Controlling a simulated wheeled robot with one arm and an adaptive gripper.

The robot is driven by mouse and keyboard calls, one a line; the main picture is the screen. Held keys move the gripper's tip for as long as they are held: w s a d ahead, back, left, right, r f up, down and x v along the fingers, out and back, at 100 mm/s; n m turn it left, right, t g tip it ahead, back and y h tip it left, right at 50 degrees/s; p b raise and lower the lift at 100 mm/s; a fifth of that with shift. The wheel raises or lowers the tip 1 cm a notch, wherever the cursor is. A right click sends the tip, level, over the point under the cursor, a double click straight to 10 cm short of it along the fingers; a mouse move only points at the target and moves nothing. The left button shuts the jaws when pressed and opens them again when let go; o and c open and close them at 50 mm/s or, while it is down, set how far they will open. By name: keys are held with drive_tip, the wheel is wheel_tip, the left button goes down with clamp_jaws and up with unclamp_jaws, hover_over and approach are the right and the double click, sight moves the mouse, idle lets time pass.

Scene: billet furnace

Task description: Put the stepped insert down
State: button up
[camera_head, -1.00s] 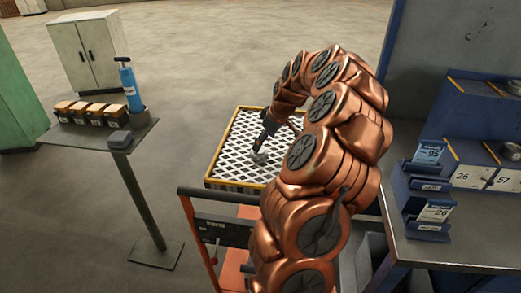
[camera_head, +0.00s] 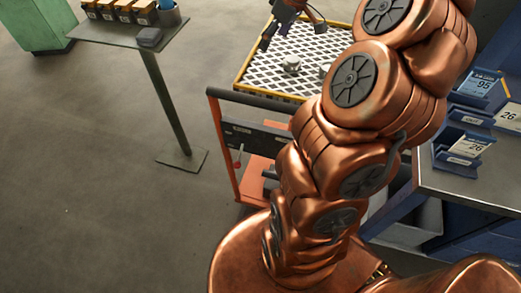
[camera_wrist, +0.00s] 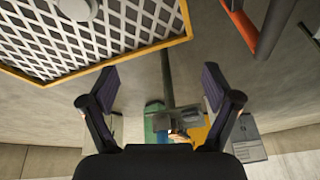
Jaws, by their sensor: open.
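A small silver stepped piece, which looks like the stepped insert (camera_head: 291,64), rests on the white lattice top of the yellow-rimmed tray (camera_head: 240,72). A second silver piece (camera_head: 325,70) is beside it, partly hidden by my arm. My gripper (camera_head: 291,36) is above the tray, apart from both pieces. In the wrist view my gripper (camera_wrist: 160,88) has its fingers spread with nothing between them. That view also shows the tray's yellow rim (camera_wrist: 120,61) and a round grey piece (camera_wrist: 77,8), cut by the top edge; I cannot tell which piece it is.
The tray sits on an orange cart with a dark handle (camera_head: 250,100). A small side table (camera_head: 110,35) at the left holds several boxes and a dark block. A workbench (camera_head: 450,185) with blue label holders (camera_head: 465,147) is at the right. Open floor lies at the left.

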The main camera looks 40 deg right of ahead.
drive_tip(key=s+a+g, duration=0.1)
drive_tip(key=s+a, duration=0.4)
drive_tip(key=a, duration=0.6)
drive_tip(key=s+a+g, duration=0.2)
drive_tip(key=s+a, duration=0.4)
drive_tip(key=a, duration=0.4)
drive_tip(key=s+a+f+m+g+h, duration=0.1)
drive_tip(key=s+a+f, duration=0.1)
drive_tip(key=s, duration=0.6)
drive_tip(key=s+a+f+m+g, duration=0.1)
drive_tip(key=s+a+f+m, duration=0.1)
drive_tip(key=s, duration=0.6)
drive_tip(key=shift+s+a+f+h, duration=0.25)
drive_tip(key=shift+a+f+h, duration=0.15)
drive_tip(key=shift+a+f, duration=0.4)
drive_tip(key=shift+d, duration=0.1)
drive_tip(key=shift+r, duration=0.1)
